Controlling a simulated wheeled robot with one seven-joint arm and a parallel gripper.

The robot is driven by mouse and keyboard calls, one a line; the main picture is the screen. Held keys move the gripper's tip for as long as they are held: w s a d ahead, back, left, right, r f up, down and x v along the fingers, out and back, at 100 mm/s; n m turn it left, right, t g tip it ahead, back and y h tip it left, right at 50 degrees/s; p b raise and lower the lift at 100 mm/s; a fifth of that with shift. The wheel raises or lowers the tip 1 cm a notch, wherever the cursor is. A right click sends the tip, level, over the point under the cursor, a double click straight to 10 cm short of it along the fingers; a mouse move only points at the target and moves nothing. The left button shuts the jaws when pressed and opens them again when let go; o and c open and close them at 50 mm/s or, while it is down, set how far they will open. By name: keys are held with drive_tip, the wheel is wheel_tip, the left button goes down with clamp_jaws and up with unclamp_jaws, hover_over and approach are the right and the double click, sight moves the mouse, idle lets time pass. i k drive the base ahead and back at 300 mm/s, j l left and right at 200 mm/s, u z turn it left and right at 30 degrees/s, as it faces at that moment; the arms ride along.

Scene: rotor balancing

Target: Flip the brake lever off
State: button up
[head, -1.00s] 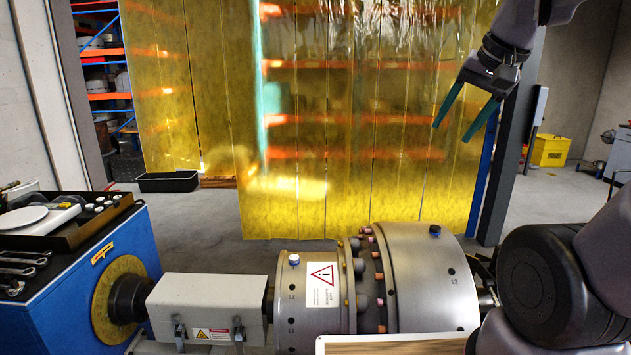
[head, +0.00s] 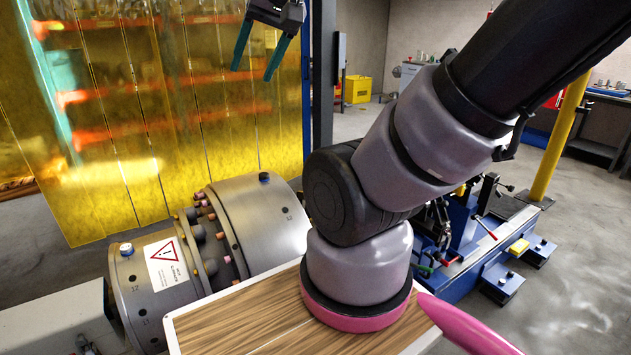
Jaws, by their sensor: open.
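My gripper (head: 254,74) is open and empty, high at the top of the view, with its two teal fingers pointing down. It is in front of the yellow strip curtain and above the rotor (head: 262,222), apart from everything. A blue machine stand (head: 462,272) at the right carries a lever with a red handle (head: 487,228). Small green and red handles (head: 449,262) sit lower on its left. I cannot tell which of these is the brake lever. My own arm hides part of the stand.
The steel rotor has colored plugs and a warning label (head: 170,263). A yellow post (head: 562,135) rises behind the stand. The yellow curtain (head: 150,120) hangs at the left. The grey floor (head: 580,260) at the right is clear.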

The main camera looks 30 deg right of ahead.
sight(475, 216)
drive_tip(key=k+j+z, duration=0.1)
drive_tip(key=z, duration=0.75)
drive_tip(key=i+z, duration=0.1)
drive_tip(key=z, duration=1.35)
drive_tip(key=i+l, duration=0.35)
drive_tip(key=i, duration=0.15)
drive_tip(key=i+l, duration=0.35)
drive_tip(key=i, duration=0.2)
drive_tip(key=i+l+z, duration=0.1)
drive_tip(key=i+l, duration=0.25)
drive_tip(key=i, duration=0.15)
drive_tip(key=i+l, duration=0.3)
drive_tip(key=i, duration=0.25)
drive_tip(key=i+l, duration=0.3)
drive_tip(key=i, duration=0.25)
drive_tip(key=k+l+z, duration=0.05)
